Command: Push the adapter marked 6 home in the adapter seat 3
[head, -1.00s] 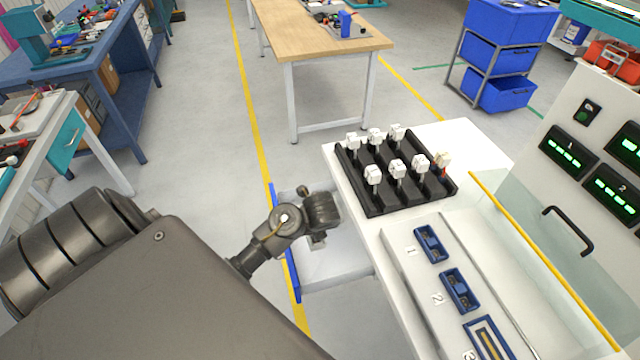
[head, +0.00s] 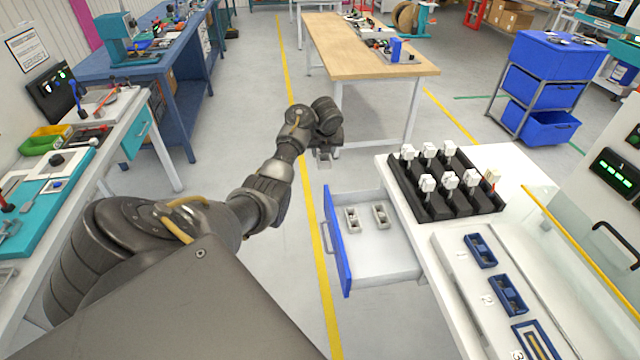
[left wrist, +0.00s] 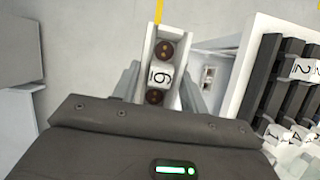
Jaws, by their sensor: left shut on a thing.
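My left gripper (head: 325,157) hangs over the floor beyond the open drawer, clear of the white bench. In the left wrist view, the left gripper (left wrist: 160,90) is shut on the adapter marked 6 (left wrist: 160,75), a pale block with dark round sockets and a white label. In the head view the adapter is mostly hidden by the gripper. Adapter seat 3 (head: 534,342), a blue frame with a tan slot, is at the bottom right, partly cut off by the picture edge. The adapter is far from it. My right gripper is not in view.
Seats 1 (head: 481,251) and 2 (head: 508,294) are on the same panel. A black rack (head: 440,209) with several white plugs stands behind them. An open drawer (head: 385,262) holds two pale adapters. A clear guard with a yellow edge (head: 580,252) runs along the right.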

